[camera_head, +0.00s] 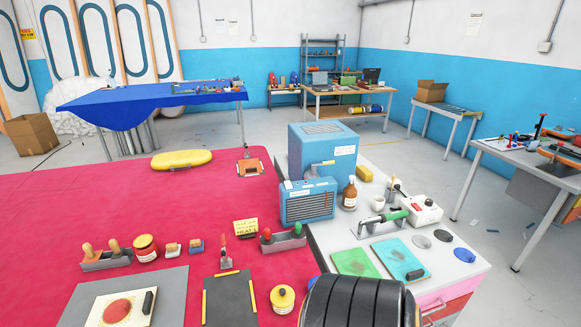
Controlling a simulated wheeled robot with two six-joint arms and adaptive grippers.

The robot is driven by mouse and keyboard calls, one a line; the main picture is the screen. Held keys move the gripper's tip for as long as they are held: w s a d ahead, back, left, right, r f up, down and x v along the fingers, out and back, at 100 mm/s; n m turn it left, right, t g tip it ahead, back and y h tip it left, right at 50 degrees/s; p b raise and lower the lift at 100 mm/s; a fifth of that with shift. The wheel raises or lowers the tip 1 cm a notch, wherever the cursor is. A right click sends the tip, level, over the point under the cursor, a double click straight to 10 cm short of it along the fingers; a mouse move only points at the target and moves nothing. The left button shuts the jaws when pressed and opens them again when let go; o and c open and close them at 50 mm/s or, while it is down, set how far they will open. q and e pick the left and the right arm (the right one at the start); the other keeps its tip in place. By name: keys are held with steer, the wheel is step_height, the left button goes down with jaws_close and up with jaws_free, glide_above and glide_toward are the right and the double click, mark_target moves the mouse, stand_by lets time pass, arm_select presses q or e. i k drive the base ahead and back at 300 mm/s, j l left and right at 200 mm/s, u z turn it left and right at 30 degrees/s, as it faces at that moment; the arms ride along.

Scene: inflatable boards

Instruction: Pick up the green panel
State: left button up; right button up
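A flat green panel (355,263) lies on the light grey top of the cabinet (325,242) at the right of the red table. Its surface looks slightly mottled. A teal panel (398,258) with a dark spot lies flat beside it on the right. The two are close together. The near edge of the green panel comes close to a dark ribbed rounded shape at the bottom of the view, which may be part of me. Neither of my grippers shows in the head view.
A white box (416,209), a brown bottle (349,196) and blue machines (308,200) stand farther back. Dark discs and a blue disc (464,255) lie to the right. The red table (60,220) holds several tools.

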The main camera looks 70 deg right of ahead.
mark_target(355, 261)
steer(key=z, duration=2.8)
